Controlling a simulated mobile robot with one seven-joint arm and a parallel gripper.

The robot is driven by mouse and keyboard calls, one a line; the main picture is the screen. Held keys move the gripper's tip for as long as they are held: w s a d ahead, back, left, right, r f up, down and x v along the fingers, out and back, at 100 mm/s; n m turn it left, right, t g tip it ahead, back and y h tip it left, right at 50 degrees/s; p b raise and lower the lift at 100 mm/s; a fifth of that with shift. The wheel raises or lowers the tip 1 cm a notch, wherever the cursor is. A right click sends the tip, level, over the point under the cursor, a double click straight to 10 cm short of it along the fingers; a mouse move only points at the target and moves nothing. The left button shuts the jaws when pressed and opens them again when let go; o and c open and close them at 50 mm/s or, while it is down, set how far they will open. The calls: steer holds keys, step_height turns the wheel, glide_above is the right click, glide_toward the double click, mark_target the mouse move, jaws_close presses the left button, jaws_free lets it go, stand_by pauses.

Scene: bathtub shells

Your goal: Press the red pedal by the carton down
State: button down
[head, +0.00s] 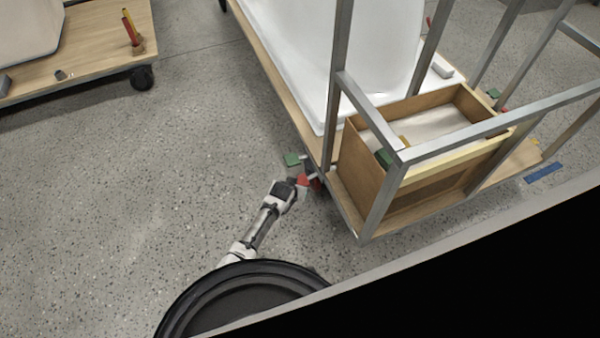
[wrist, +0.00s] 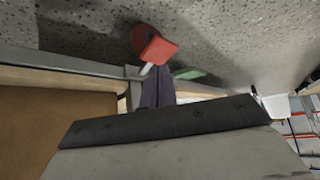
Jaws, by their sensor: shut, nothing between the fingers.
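The red pedal (head: 303,181) sticks out low from the near left corner of the wheeled wooden platform, close to the brown carton (head: 357,171). My gripper (head: 294,186) is shut and empty, with its tip right at the pedal's left side in the head view. In the wrist view the red pedal (wrist: 153,46) shows just beyond my dark fingers (wrist: 157,88). I cannot tell whether they touch it. The pedal's lower part and wheel are partly hidden. The green pedal (head: 291,160) sits just behind the red one; it also shows in the wrist view (wrist: 188,73).
A metal frame (head: 342,100) stands around the carton on the platform, beside a white bathtub shell (head: 310,65). A blue pedal (head: 543,172) sticks out at the platform's right. Another wheeled platform (head: 100,68) stands at the back left. The floor to the left is clear.

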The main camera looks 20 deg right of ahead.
steer(key=p+v, duration=0.8)
steer(key=p, duration=0.4)
steer(key=shift+r, duration=0.25)
steer(key=shift+s, duration=0.1)
